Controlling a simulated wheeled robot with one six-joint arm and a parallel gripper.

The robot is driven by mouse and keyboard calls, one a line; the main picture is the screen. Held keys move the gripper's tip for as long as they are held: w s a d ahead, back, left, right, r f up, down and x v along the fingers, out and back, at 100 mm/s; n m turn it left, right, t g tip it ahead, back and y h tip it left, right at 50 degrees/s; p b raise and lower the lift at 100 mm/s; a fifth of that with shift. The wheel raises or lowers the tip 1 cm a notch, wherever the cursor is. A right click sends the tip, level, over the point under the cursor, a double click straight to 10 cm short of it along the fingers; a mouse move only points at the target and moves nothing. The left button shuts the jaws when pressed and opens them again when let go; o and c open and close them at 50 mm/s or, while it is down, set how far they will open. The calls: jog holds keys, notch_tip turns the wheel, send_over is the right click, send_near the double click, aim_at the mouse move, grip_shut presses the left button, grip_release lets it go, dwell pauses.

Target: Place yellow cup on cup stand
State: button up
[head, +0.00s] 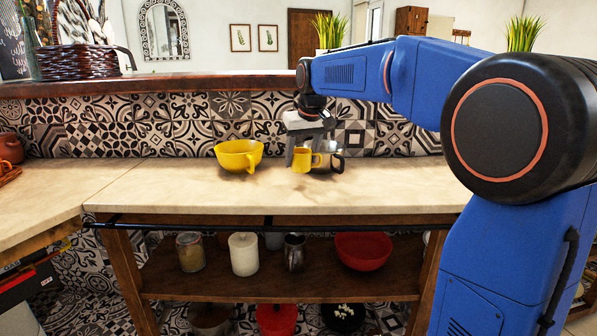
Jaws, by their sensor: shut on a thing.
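The small yellow cup (302,161) is above the pale countertop or just touching it; I cannot tell which. My gripper (304,151) points down over the cup and is shut on it, with a grey finger visible at the cup's left. The cup looks upright. A shiny metal vessel with a dark handle (338,163) stands right behind the cup and is partly hidden by it and the gripper. I cannot make out a cup stand in this view.
A large yellow bowl (238,156) stands on the countertop (210,190) to the left of the gripper. A tiled wall (180,130) rises behind. The counter's front and right are clear. A lower shelf (210,282) holds jars, a white candle-like cylinder (243,254) and a red bowl (362,251).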

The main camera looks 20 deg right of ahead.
aim_at(301, 171)
jog(key=shift+f, duration=2.25)
jog(key=o, duration=1.1)
jog(key=shift+f, duration=0.1)
jog(key=v, duration=1.2)
